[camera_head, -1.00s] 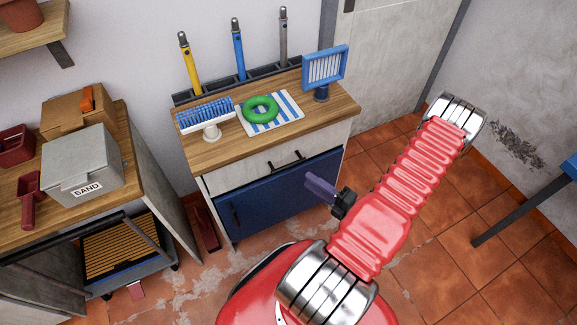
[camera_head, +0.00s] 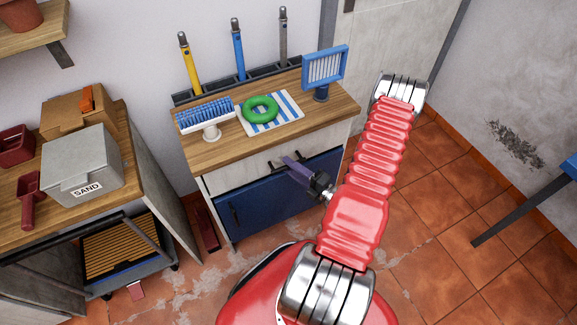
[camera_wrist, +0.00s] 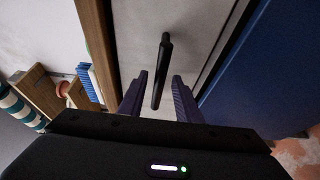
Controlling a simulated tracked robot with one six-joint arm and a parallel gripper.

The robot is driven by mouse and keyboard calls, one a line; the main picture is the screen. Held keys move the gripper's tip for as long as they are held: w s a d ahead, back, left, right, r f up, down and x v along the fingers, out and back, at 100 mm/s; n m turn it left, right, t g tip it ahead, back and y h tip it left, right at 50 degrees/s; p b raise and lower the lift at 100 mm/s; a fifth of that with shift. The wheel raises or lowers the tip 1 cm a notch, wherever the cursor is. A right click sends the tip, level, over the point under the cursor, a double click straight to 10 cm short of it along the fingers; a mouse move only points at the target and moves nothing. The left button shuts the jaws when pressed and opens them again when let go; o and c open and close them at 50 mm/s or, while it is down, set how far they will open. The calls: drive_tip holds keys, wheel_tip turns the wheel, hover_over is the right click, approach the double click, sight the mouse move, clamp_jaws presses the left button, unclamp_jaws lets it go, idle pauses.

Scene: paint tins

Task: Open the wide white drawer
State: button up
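The wide white drawer (camera_head: 232,178) is shut, just under the wooden worktop of the cabinet. Its dark bar handle (camera_wrist: 163,68) stands out from the white front in the wrist view. My gripper (camera_head: 288,162) is in front of the drawer, close to the handle, and partly hides it in the head view. In the wrist view my purple fingers (camera_wrist: 157,92) are apart, one on each side of the handle's near end. A gap shows between the handle and each finger, so I see no grip on it.
A blue door (camera_head: 270,205) is below the drawer. On the worktop (camera_head: 210,155) are a blue brush (camera_head: 205,115), a green ring (camera_head: 260,108) on a striped cloth, and a blue rack (camera_head: 325,68). A bench with a SAND box (camera_head: 83,168) stands left.

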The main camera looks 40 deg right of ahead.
drive_tip(key=shift+w+a, duration=0.1)
drive_tip(key=shift+w, duration=0.45)
drive_tip(key=shift+c, duration=0.2)
clamp_jaws()
